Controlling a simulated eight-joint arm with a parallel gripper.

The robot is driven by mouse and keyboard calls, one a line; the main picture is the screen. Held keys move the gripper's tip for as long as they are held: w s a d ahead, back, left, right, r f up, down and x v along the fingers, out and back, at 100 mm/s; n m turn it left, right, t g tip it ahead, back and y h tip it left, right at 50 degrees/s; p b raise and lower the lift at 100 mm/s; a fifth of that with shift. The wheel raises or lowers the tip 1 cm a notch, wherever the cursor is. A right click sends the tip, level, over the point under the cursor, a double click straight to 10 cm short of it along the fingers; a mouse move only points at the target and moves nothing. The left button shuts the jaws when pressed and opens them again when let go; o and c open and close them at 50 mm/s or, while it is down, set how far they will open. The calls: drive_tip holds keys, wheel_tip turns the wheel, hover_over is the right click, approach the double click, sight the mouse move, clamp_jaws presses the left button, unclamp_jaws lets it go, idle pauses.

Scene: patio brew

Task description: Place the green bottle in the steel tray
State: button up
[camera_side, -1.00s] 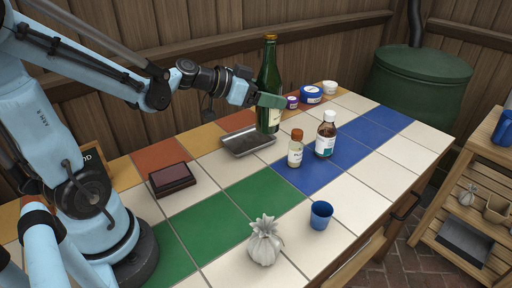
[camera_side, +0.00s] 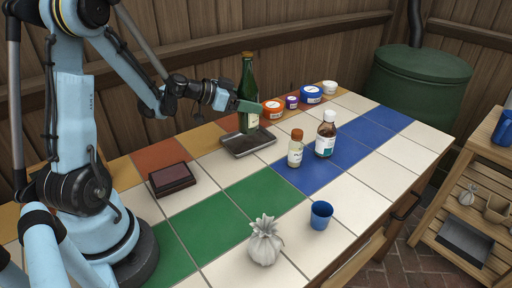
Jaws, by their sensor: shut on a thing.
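The green bottle (camera_side: 247,82) is upright over the back part of the steel tray (camera_side: 262,142). Its lower end shows against the tray's far side; I cannot tell whether its base touches the tray floor. My gripper (camera_side: 250,106) is shut on the bottle around its middle, reaching it from the left. The fingers cover part of the bottle's body, with a pale label visible just below them. The tray is shallow and dark inside, and its front part is empty.
Right of the tray stand a small orange-capped bottle (camera_side: 296,150) and a white-capped brown bottle (camera_side: 326,136). Orange (camera_side: 273,109), purple (camera_side: 292,102) and blue (camera_side: 311,95) tubs line the back. A dark box (camera_side: 172,179) lies left.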

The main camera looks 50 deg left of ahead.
sight(247, 115)
drive_tip(key=shift+w+a+f, duration=0.1)
drive_tip(key=shift+a+f, duration=0.15)
drive_tip(key=shift+f, duration=1.9)
drive_tip(key=shift+f, duration=0.15)
drive_tip(key=o, duration=1.5)
drive_tip(key=shift+o, duration=0.2)
